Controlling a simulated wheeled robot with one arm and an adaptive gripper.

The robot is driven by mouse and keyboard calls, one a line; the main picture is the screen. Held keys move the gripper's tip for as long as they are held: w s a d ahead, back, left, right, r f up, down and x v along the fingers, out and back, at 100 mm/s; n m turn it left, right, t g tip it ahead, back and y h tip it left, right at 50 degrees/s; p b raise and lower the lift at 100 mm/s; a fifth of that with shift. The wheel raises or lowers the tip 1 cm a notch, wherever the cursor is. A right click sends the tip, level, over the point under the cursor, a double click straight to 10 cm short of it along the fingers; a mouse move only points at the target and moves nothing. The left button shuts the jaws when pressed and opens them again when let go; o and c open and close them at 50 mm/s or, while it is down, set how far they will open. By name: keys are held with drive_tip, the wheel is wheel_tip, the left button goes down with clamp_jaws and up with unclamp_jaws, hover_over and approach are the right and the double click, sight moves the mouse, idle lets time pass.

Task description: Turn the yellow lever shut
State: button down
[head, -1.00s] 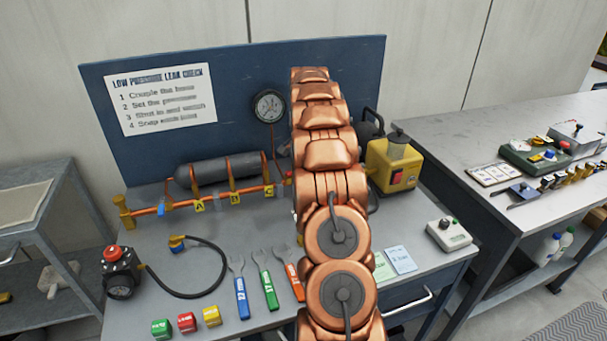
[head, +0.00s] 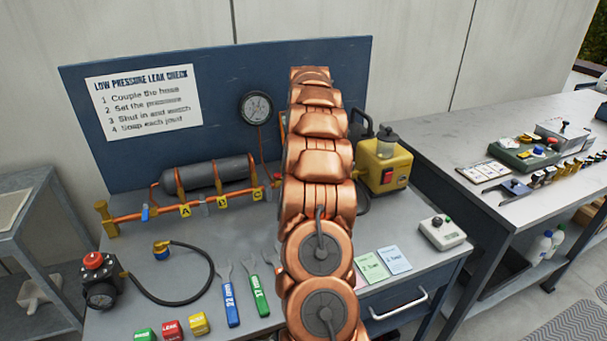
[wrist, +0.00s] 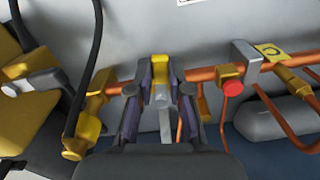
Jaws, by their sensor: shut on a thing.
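In the wrist view, my gripper (wrist: 162,82) is at the orange pipe (wrist: 213,78), its two dark fingers on either side of the yellow lever (wrist: 160,67). The fingers are shut on it; a pale grey piece shows just below, between them. The lever's exact angle is hard to tell because the fingers cover its sides. In the head view, my copper arm hides the gripper and the lever. The pipe (head: 140,215) runs behind the arm there, below a grey cylinder (head: 205,175).
A yellow pump (head: 384,165) stands right of my arm. A hose (head: 206,265), a regulator with a red knob (head: 98,278), wrenches (head: 229,300) and small coloured blocks (head: 172,329) lie at the left front. A red-capped fitting (wrist: 232,88) is right of the gripper.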

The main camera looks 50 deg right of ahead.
drive_tip(key=shift+s+d+n, duration=0.15)
drive_tip(key=shift+d+n, duration=0.05)
drive_tip(key=shift+n, duration=0.5)
drive_tip(key=c, duration=1.1)
unclamp_jaws()
drive_tip(key=shift+r, duration=0.1)
drive_tip(key=shift+r, duration=3.65)
